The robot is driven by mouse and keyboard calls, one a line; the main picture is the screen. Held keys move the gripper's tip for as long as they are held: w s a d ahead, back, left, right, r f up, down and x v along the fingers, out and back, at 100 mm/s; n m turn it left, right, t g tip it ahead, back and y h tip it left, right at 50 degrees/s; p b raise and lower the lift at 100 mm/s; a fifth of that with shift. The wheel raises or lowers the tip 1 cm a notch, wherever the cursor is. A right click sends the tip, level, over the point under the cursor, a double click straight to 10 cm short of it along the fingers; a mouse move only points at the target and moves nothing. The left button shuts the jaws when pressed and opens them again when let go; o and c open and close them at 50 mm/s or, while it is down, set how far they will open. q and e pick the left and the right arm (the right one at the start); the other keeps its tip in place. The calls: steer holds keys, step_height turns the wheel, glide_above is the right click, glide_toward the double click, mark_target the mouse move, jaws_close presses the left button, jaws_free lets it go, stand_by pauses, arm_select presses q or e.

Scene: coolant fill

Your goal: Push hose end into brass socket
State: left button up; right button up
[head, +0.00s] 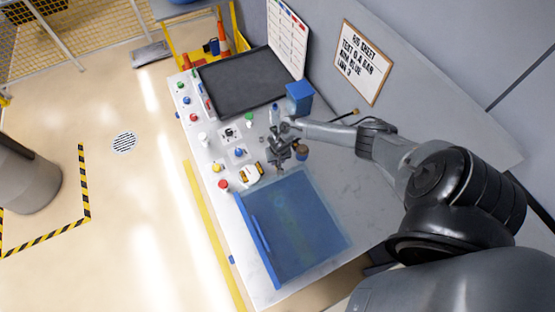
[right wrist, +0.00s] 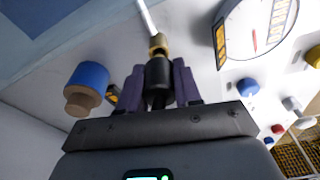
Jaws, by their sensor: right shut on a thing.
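My right gripper (head: 281,158) is over the white worktop, just beyond the blue mat. In the right wrist view its purple-grey fingers (right wrist: 160,82) are shut on a black cylindrical piece (right wrist: 158,72), probably the hose end. A brass fitting (right wrist: 158,44) sits right at the tip of this piece, with a thin pale tube or rod (right wrist: 146,15) running beyond it. I cannot tell whether the brass is the socket or part of the held piece, nor how deep any join is. My left gripper is not in view.
A white-faced gauge (right wrist: 257,28) and coloured buttons are on the other side. In the head view a blue box (head: 299,97), a dark tray (head: 250,82) and a blue mat (head: 293,228) surround the work area.

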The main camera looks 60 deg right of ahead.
steer(key=shift+f+b, duration=0.8)
steer(key=shift+f, duration=0.35)
steer(key=o, duration=0.9)
steer(key=shift+r, duration=0.1)
steer(key=r, duration=0.3)
steer(key=r+p, duration=0.1)
steer(key=r, duration=0.2)
steer(key=s+a+r+p, duration=0.1)
steer(key=r, duration=0.2)
steer(key=shift+a+r+p, duration=0.1)
steer(key=shift+r+p, duration=0.2)
steer(key=shift+r, duration=0.5)
